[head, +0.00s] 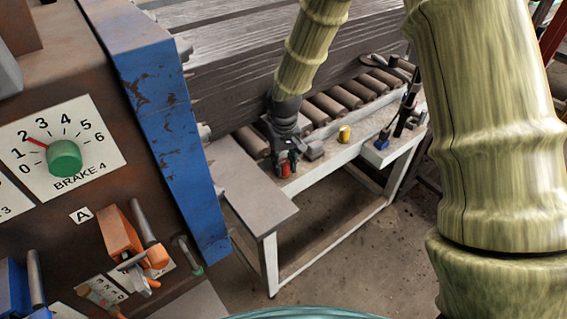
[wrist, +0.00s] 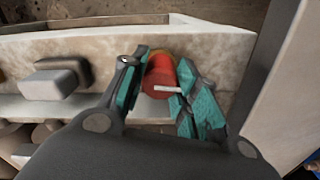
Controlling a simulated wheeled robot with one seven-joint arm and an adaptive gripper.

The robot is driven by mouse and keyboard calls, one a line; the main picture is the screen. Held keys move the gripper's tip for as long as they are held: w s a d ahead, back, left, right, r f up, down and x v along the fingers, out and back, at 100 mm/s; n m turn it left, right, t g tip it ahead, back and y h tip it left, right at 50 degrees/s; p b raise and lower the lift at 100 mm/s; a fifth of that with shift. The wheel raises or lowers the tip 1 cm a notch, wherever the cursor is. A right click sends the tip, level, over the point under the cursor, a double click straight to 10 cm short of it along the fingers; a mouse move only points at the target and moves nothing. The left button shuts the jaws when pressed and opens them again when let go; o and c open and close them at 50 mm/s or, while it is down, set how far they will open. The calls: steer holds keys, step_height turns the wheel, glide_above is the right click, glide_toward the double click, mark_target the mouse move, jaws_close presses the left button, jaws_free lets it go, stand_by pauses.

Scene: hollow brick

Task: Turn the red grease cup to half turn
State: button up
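The red grease cup (wrist: 160,76) is a small red cylinder with a white pointer line across its near face, pointing right in the wrist view. An orange-yellow rim shows behind it. In the head view the red cup (head: 285,169) is small and partly covered by my gripper (head: 284,160). In the wrist view my gripper (wrist: 163,83) has its teal-padded fingers on both sides of the cup, close against it, and it looks shut on the cup. Any scale markings around the cup are not readable.
A yellow cup (head: 345,134) stands on the pale roller-table rail to the right. A grey block (wrist: 55,80) sits left of my gripper in the wrist view. A rusty panel with a green dial (head: 64,159) and a blue post (head: 165,120) stand at left.

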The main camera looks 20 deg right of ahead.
mark_target(284, 162)
steer(key=shift+f, duration=0.1)
steer(key=shift+n, duration=0.7)
steer(key=o, duration=1)
step_height(284, 162, up, 12)
steer(key=shift+f, duration=0.1)
stand_by(0.3)
